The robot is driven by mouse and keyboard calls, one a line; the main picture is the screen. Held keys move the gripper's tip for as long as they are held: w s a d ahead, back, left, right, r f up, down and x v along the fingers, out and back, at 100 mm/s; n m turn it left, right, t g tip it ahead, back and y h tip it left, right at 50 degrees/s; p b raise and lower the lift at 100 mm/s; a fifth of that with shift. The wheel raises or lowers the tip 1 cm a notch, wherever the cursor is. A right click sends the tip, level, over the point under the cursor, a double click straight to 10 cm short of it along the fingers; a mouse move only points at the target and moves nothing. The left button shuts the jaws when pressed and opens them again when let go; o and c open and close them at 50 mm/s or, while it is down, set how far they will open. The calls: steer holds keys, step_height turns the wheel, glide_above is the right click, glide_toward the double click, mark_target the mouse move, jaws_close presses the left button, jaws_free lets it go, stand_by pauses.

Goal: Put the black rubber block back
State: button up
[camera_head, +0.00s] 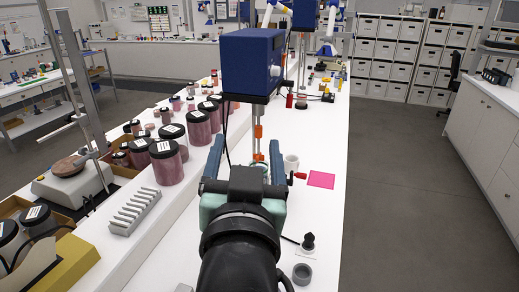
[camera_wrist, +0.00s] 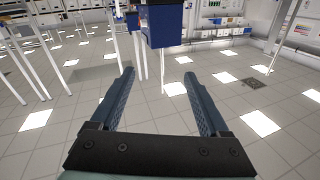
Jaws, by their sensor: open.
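My gripper (camera_head: 244,165) is open, its two blue fingers spread apart above the white bench in the head view. In the wrist view my gripper (camera_wrist: 159,76) has nothing between its fingers. I cannot pick out a black rubber block with certainty. A small black knob-shaped object (camera_head: 308,242) stands on a clear plate at the right of the bench, to the right of my wrist. A small dark item (camera_head: 327,97) lies farther back on the bench; its shape is too small to tell. My arm and gripper hide part of the bench.
A blue-headed stand (camera_head: 252,65) rises just beyond my gripper. Jars of reddish pigment (camera_head: 166,162) and a grey slotted rack (camera_head: 134,211) stand left. A white mug (camera_head: 291,163), pink sheet (camera_head: 321,179) and grey ring (camera_head: 302,273) are right. The far right bench strip is mostly clear.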

steer(key=s+d+r+t, duration=0.1)
steer(key=s+r+t, duration=0.3)
steer(key=r, duration=0.6)
steer(key=s+r+n+t+b, duration=0.1)
steer(key=s+r+t, duration=0.3)
steer(key=s+r, duration=0.3)
steer(key=shift+d+r+t, duration=0.35)
steer(key=shift+r+t, duration=0.05)
steer(key=shift+r, duration=1.5)
